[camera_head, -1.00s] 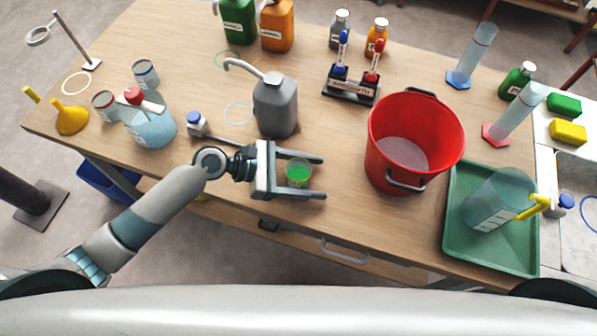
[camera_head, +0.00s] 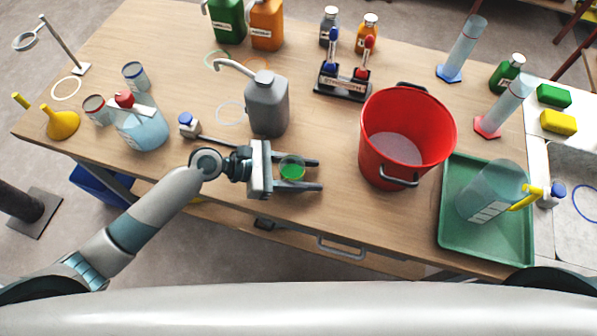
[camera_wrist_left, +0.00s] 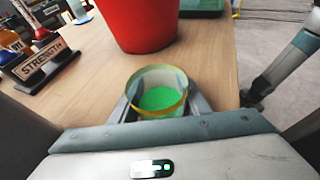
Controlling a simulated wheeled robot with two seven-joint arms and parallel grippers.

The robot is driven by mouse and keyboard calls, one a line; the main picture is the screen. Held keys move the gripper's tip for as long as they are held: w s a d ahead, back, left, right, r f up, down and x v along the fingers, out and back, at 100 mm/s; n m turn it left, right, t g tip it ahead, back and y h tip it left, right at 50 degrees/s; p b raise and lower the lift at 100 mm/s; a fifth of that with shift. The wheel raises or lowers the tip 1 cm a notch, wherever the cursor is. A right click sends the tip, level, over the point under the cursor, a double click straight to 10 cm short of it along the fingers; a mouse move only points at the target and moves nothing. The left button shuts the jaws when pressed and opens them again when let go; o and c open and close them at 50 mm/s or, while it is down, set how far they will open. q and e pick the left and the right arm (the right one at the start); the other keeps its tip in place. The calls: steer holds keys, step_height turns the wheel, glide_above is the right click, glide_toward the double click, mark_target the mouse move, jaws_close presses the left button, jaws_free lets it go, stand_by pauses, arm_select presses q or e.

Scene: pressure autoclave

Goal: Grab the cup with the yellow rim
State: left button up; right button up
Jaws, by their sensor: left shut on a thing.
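The cup (camera_head: 292,168) is a small clear cup with green contents, near the front edge of the wooden table. The left wrist view shows the cup (camera_wrist_left: 157,92) from close up, with a yellow rim and a green inside. My left gripper (camera_head: 318,175) reaches in from the left, level with the table top, and its two fingers are shut on the cup's sides. The cup looks upright, and I cannot tell whether it still touches the table. The gripper body hides the cup's lower near side in the wrist view. My right gripper is not in view.
A red bucket (camera_head: 375,145) stands right of the cup, and a green tray (camera_head: 490,250) holding a clear jug (camera_head: 490,192) lies beyond it. A grey canister (camera_head: 266,105) stands behind the gripper. A labelled rack (camera_head: 342,88) is farther back. A bottle (camera_head: 142,130) stands at left.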

arm_select(q)
steer(key=shift+r, duration=0.1)
steer(key=shift+r, duration=0.5)
steer(key=r, duration=0.3)
steer(key=shift+s+d+r+b, duration=0.2)
steer(key=shift+s+d+b, duration=0.05)
steer(key=shift+d+b, duration=0.15)
steer(key=s+d+r, duration=0.6)
steer(key=d, duration=0.2)
steer(key=shift+s+d+r, duration=0.25)
steer(key=shift+s, duration=0.1)
